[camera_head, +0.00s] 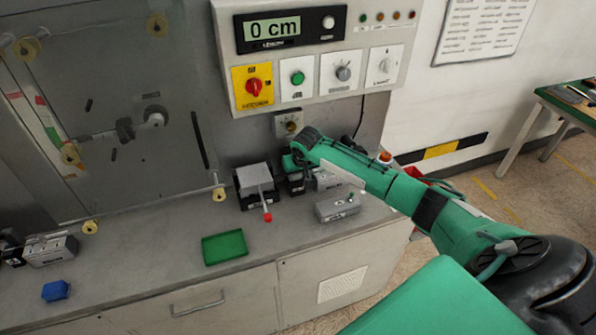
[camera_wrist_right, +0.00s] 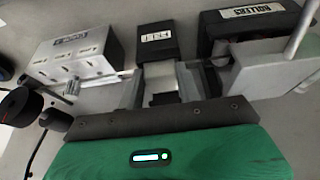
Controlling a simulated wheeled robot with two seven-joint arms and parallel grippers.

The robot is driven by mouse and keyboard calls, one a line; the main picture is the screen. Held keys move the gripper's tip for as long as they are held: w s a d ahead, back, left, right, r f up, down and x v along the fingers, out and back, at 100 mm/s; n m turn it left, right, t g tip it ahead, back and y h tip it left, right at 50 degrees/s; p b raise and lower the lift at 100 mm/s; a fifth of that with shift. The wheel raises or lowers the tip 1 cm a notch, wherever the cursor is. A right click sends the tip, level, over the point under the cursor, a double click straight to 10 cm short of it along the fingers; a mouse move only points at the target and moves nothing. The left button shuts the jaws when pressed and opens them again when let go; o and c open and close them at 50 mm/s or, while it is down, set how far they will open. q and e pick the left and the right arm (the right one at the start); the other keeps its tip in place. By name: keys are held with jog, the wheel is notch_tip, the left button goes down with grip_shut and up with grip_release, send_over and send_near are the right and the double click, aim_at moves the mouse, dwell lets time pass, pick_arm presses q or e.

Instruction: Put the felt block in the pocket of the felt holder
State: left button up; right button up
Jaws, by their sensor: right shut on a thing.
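My right gripper (camera_wrist_right: 170,80) is shut on a pale, whitish block (camera_wrist_right: 163,88), which looks like the felt block. The block shows only partly between the fingers. The felt holder is a small black box with a white label (camera_wrist_right: 155,36), just beyond the fingertips in the right wrist view. Its pocket is not clearly visible, and I cannot tell whether the block touches the holder. In the head view, my right gripper (camera_head: 297,170) is low over the bench, above a small dark box (camera_head: 296,188) that seems to be the holder. My left gripper is not in view.
A black rollers box (camera_wrist_right: 235,22) and grey lever unit (camera_wrist_right: 268,72) stand close on one side, a grey box (camera_wrist_right: 80,52) on the other. A green tray (camera_head: 225,248) and blue object (camera_head: 55,290) lie left; bench between is clear.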

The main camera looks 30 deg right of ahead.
jog(key=shift+s+a+f, duration=0.1)
jog(key=shift+s+f, duration=0.15)
jog(key=shift+f, duration=0.35)
jog(key=o, duration=0.9)
jog(key=shift+s+f, duration=0.1)
jog(key=shift+f, duration=0.05)
jog(key=shift+r, duration=0.5)
jog(key=shift+o, duration=0.3)
jog(key=shift+w+r+b, duration=0.2)
jog(key=shift+r+b, duration=0.1)
jog(key=d+b+v, duration=0.1)
jog(key=b+v, duration=0.1)
jog(key=v, duration=0.9)
jog(key=shift+a+r, duration=0.4)
jog(key=shift+r, duration=0.1)
